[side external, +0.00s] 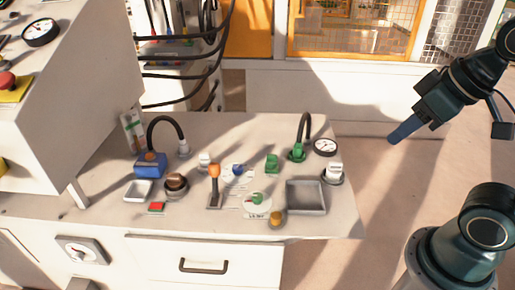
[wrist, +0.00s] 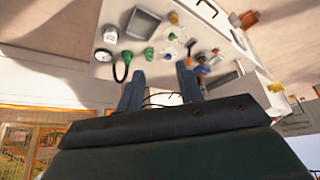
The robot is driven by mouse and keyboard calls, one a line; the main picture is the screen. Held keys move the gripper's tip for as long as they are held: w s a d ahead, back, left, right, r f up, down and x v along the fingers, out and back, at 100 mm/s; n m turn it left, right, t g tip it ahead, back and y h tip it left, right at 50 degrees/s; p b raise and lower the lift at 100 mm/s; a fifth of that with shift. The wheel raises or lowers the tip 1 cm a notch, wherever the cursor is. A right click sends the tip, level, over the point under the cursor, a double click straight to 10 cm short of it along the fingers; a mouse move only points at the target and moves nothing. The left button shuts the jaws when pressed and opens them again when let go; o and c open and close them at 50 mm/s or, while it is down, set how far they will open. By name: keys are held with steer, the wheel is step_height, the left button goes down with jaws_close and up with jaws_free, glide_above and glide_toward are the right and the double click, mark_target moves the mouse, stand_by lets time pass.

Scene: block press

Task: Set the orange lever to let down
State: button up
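The orange lever (side external: 214,171) stands near the middle of the white workbench in the side external view. My gripper (side external: 396,138) is in the air beyond the bench's right edge, well away from the lever. In the wrist view its two blue fingers (wrist: 160,88) are apart with nothing between them.
Around the lever are a blue box (side external: 150,166) with a black hose, a brown round knob (side external: 175,184), a green block (side external: 272,163), a yellow knob (side external: 277,218) and a grey tray (side external: 305,197). A gauge (side external: 326,146) and white knob (side external: 333,172) stand at the right edge.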

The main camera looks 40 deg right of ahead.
steer(key=o, duration=0.5)
steer(key=shift+c, duration=0.2)
steer(key=w+a+f+n+t+y, duration=0.1)
steer(key=w+a+f, duration=0.2)
steer(key=w, duration=0.6)
steer(key=w+a+f+n+t+y, duration=0.1)
steer(key=w+a+f+n+y, duration=0.15)
steer(key=w, duration=0.65)
steer(key=w+a+f+n+t, duration=0.15)
steer(key=w+f, duration=0.25)
steer(key=w, duration=0.5)
steer(key=w+a+f+m+t+y, duration=0.1)
steer(key=w+a+f+m+t, duration=0.1)
steer(key=w+f, duration=0.6)
steer(key=m+t, duration=0.2)
glide_toward(219, 168)
steer(key=s, duration=0.2)
steer(key=shift+w+a+r+h, duration=0.1)
steer(key=shift+a+r+h, duration=0.1)
steer(key=shift+r+h, duration=0.3)
steer(key=shift+w, duration=0.15)
steer(key=shift+x, duration=6.8)
